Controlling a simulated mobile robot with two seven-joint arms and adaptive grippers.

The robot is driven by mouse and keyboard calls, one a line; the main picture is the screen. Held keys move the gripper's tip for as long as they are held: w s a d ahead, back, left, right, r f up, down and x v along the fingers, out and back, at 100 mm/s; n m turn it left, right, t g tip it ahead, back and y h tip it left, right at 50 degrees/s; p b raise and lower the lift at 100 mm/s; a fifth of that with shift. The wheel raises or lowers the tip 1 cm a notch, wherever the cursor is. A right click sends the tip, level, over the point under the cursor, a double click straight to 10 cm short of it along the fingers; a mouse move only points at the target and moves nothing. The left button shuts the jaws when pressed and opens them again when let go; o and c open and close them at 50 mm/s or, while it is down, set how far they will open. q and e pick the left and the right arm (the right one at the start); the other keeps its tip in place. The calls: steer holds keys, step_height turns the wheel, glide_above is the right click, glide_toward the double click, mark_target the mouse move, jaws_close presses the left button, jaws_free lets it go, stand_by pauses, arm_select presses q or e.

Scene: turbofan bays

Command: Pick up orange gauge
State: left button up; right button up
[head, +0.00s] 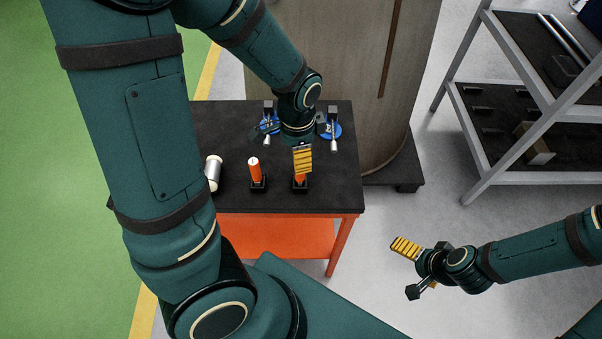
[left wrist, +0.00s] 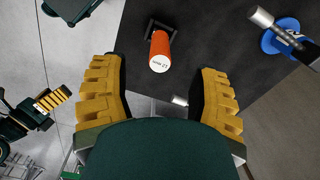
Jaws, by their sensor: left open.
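An orange gauge (head: 300,182) with a dark square holder at its base stands on the black tabletop, partly hidden by my left gripper (head: 303,165) in the head view. In the left wrist view an orange gauge (left wrist: 160,52) with a white, lettered end lies between and beyond the two spread yellow fingers, which are apart from it. A second orange gauge (head: 254,169) with a white top stands in its own holder to the left in the head view. My right gripper (head: 415,268) hangs over the floor at the right, away from the table; its opening is unclear.
The black-topped table (head: 230,120) has an orange lower shelf (head: 262,237). A white cylinder (head: 213,172) lies at its left. Blue discs with silver handles (head: 331,128) stand at the back. A large round wooden body (head: 350,60) is behind, and a grey rack (head: 478,110) is at the right.

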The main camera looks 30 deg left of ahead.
arm_select(q)
steer(key=shift+w+d+f+b, duration=0.1)
steer(key=shift+f+b, duration=0.3)
steer(key=shift+f, duration=1.2)
steer(key=shift+w+f+b, duration=0.1)
steer(key=shift+f+b, duration=0.25)
steer(key=shift+f, duration=1.2)
jaws_close()
